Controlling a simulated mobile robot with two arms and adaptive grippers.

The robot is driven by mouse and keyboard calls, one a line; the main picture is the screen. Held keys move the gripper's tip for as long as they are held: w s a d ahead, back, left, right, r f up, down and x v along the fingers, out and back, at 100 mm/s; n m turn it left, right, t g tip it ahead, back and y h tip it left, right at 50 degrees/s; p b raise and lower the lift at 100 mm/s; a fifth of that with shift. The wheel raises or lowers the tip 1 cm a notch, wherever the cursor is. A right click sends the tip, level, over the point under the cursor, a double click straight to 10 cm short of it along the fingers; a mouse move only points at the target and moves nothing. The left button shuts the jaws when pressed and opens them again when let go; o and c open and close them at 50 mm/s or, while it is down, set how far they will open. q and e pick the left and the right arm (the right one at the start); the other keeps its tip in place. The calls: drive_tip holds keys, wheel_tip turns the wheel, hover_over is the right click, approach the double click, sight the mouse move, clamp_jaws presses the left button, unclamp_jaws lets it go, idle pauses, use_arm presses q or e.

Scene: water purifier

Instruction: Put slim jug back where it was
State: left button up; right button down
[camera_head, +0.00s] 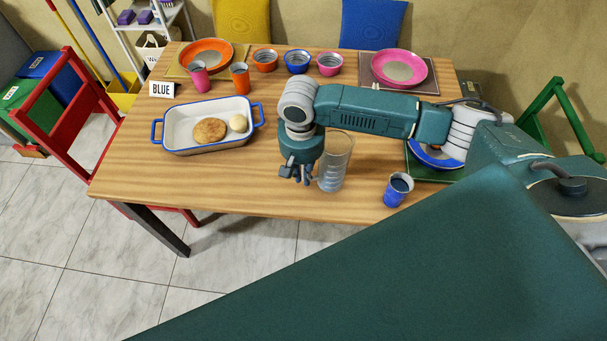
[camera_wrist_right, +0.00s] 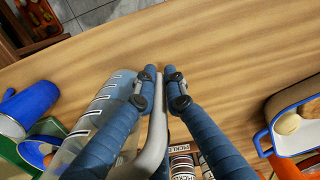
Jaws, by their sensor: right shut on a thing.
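The slim jug (camera_head: 335,163) is a tall clear vessel with grey measuring marks, over the front middle of the wooden table (camera_head: 240,193). In the right wrist view the jug (camera_wrist_right: 92,125) is at the left and its grey handle (camera_wrist_right: 157,140) runs between the blue fingers. My right gripper (camera_head: 297,172) points down just left of the jug and is shut on its handle; its fingertips (camera_wrist_right: 160,77) also show in the wrist view. The jug looks upright. I cannot tell whether its base touches the table. My left gripper is not in view.
A blue cup (camera_head: 398,190) stands right of the jug near the front edge. A white, blue-rimmed baking dish (camera_head: 178,139) holding food lies to the left. Bowls (camera_head: 298,61), cups (camera_head: 200,76) and plates line the back. Bare table lies front left.

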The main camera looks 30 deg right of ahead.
drive_tip(key=shift+w+f, duration=0.1)
drive_tip(key=shift+f, duration=0.4)
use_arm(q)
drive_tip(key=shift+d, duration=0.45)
use_arm(e)
drive_tip(key=c, duration=1.8)
unclamp_jaws()
drive_tip(key=shift+f, duration=0.1)
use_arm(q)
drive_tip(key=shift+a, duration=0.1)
use_arm(e)
wheel_tip(320, 180, up, 12)
drive_tip(key=shift+a+r+b, duration=0.15)
drive_tip(key=shift+b, duration=0.45)
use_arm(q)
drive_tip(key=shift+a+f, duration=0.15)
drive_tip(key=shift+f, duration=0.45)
